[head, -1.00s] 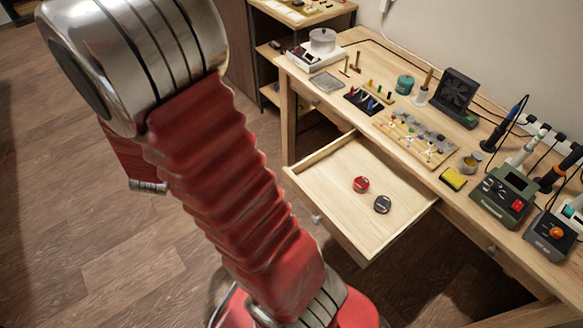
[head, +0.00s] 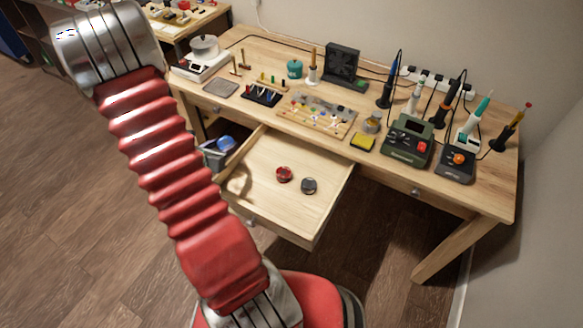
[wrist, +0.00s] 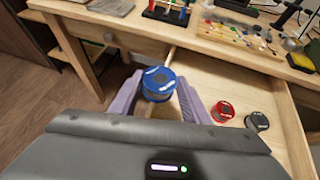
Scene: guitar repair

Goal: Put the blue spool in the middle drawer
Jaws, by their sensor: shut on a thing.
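The blue spool (wrist: 158,84) sits between the two purple fingers of my gripper (wrist: 156,98) in the wrist view. My gripper is shut on it. In the head view my gripper (head: 214,152) holds the blue spool (head: 226,143) at the left side of the open middle drawer (head: 262,212), partly behind my arm. In the wrist view the spool overlaps the drawer's left wall; its exact height above the drawer is unclear. A red spool (head: 284,174) and a dark grey spool (head: 308,186) lie on the drawer floor.
The wooden workbench (head: 380,185) has closed drawers to either side. On its top are a parts board (head: 318,115), a yellow sponge (head: 362,142), a green soldering station (head: 408,140) and several tools. The drawer's front and left floor are bare.

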